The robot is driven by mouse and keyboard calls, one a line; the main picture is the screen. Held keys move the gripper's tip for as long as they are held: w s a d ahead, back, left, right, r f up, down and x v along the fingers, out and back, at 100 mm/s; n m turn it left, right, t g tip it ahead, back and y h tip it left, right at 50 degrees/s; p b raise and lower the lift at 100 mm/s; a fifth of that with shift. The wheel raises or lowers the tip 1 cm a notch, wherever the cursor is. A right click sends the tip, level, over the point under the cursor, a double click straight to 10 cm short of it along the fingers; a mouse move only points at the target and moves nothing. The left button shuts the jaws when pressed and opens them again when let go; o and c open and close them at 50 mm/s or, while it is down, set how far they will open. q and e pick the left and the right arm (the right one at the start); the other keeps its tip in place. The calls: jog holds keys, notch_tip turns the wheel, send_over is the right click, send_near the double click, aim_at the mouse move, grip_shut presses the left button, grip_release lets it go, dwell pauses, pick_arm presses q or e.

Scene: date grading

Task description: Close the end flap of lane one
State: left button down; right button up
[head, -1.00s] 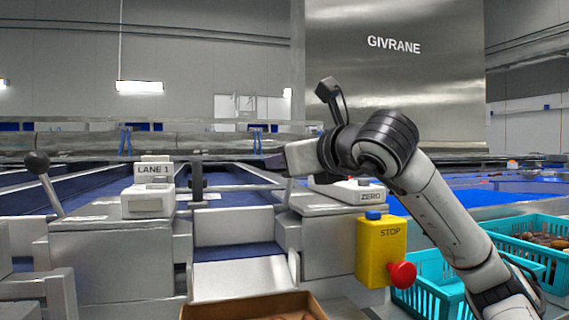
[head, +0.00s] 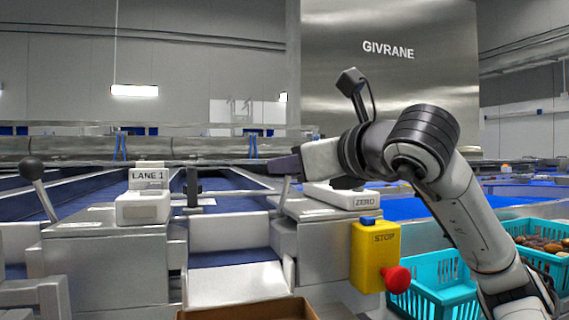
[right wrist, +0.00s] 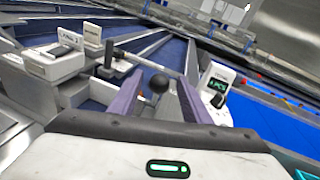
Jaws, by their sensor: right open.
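The LANE 1 sign (head: 148,179) stands on a white box left of the lane. A pale upright panel (head: 229,229) stands at the lane's near end, above a blue strip and a sloped chute (head: 237,284); I cannot tell whether this panel is the flap. My right gripper (head: 284,165) is by the lane's right side, over a metal lever (head: 286,188). In the right wrist view, a black ball knob (right wrist: 159,83) shows between its open purple fingers (right wrist: 158,100); contact is unclear. In the head view the knob is hidden. My left gripper is out of view.
A second ball-knob lever (head: 33,170) stands at the left. A yellow STOP box (head: 375,257) with a red button and a ZERO unit (head: 345,195) are below my right arm. Turquoise crates (head: 430,285) are at the right, and a brown box (head: 250,310) is in front.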

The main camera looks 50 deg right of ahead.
jog(key=shift+v, duration=2.5)
